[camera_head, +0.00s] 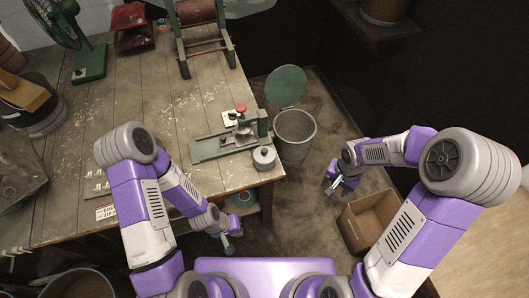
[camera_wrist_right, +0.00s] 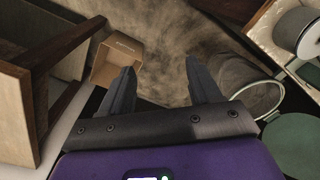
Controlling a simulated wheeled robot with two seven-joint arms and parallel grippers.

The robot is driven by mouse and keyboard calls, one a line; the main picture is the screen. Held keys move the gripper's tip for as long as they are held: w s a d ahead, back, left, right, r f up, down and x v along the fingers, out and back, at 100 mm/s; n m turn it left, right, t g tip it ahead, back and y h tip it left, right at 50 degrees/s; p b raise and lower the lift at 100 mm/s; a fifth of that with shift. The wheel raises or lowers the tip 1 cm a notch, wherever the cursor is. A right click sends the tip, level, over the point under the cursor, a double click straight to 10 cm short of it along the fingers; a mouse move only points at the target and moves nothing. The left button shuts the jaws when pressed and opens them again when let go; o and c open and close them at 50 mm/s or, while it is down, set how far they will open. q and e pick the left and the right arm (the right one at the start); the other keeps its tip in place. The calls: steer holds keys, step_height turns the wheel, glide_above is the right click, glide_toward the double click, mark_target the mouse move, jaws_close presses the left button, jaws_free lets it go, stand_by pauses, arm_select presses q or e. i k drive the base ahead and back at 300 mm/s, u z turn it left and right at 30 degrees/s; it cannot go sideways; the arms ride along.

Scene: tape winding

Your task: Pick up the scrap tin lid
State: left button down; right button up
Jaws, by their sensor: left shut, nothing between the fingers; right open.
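The scrap tin lid is a round green disc (camera_head: 286,86) at the far side of the grey scrap tin (camera_head: 295,138), clear of its open mouth. In the right wrist view the green lid (camera_wrist_right: 296,148) is at the lower right, cut off by the frame, beside the tin's pale rim (camera_wrist_right: 262,84). My right gripper (camera_head: 335,186) is open and empty, to the right of and nearer than the tin. Its two dark fingers (camera_wrist_right: 162,84) are spread apart in the wrist view. My left gripper (camera_head: 228,244) is shut and empty, low by the bench's front edge.
The wooden workbench (camera_head: 110,105) stands left of the tin, with a green clamp-like device (camera_head: 225,145) and a small grey canister (camera_head: 264,158) near its corner. An open cardboard box (camera_head: 366,222) is on the floor at right. Brown floor shows between the tin and box.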

mark_target(263, 154)
steer(key=k, duration=0.45)
steer(key=z, duration=0.9)
steer(key=i, duration=0.95)
steer(key=u, duration=2.55)
